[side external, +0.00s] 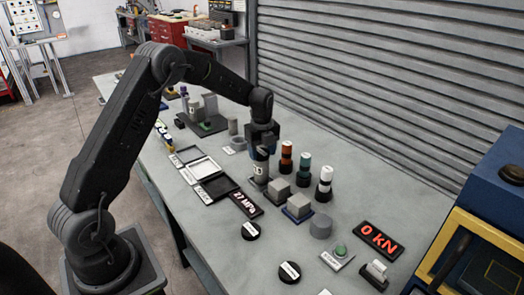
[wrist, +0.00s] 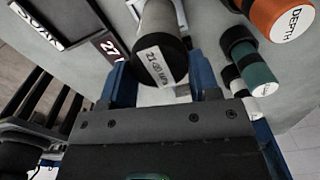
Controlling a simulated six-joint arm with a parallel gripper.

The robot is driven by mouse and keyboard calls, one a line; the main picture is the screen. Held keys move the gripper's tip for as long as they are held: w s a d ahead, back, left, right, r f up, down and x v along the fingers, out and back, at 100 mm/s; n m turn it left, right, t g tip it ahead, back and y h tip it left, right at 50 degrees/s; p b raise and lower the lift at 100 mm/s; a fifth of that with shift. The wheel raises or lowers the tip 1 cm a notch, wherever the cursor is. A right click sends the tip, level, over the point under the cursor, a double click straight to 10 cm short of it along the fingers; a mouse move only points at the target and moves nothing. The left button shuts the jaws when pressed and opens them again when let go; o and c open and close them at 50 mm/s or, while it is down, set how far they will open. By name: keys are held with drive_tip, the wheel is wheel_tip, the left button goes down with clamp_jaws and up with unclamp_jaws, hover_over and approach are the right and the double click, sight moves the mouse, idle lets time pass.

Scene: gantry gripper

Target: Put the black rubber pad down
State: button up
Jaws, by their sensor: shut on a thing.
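My gripper (side external: 262,140) is low over the bench, pointing down at a grey cylinder (side external: 260,168) with a white label. In the wrist view, the black rubber pad (wrist: 176,60) sits between my blue fingers (wrist: 165,85), with a white label on it. The grey cylinder (wrist: 158,16) extends beyond the pad, in line with it. The pad appears to be against the cylinder's end, but I cannot tell whether they touch. My fingers are shut on the pad. The fingers largely hide the pad in the side view.
Orange, green and white-topped bottles (side external: 305,166) stand just right of my gripper. Grey cubes (side external: 280,189) are near the cylinder. Two black labelled discs (side external: 250,231) (side external: 289,272) lie at the front.

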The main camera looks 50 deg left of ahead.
sight(262, 153)
drive_tip(key=o, duration=0.9)
drive_tip(key=shift+f, duration=0.1)
drive_tip(key=s+d+r+n+t, duration=0.1)
drive_tip(key=s+d+r+n, duration=0.1)
drive_tip(key=r, duration=0.7)
drive_tip(key=s+d+r+n, duration=0.1)
drive_tip(key=s+d+r, duration=0.15)
drive_tip(key=r, duration=0.65)
drive_tip(key=s+d+r+n+t, duration=0.2)
drive_tip(key=s+d+r+n, duration=0.2)
drive_tip(key=s+d+n, duration=0.4)
drive_tip(key=shift+s+d+f+n+t, duration=0.7)
drive_tip(key=shift+s+n, duration=0.85)
drive_tip(key=shift+s, duration=1.3)
drive_tip(key=shift+s+d+f+n+t, duration=0.25)
drive_tip(key=shift+s+d+n, duration=1)
drive_tip(key=shift+s, duration=1.6)
drive_tip(key=shift+s+d+f+n+t, duration=0.45)
drive_tip(key=shift+s+n, duration=1.35)
drive_tip(key=shift+s, duration=1.05)
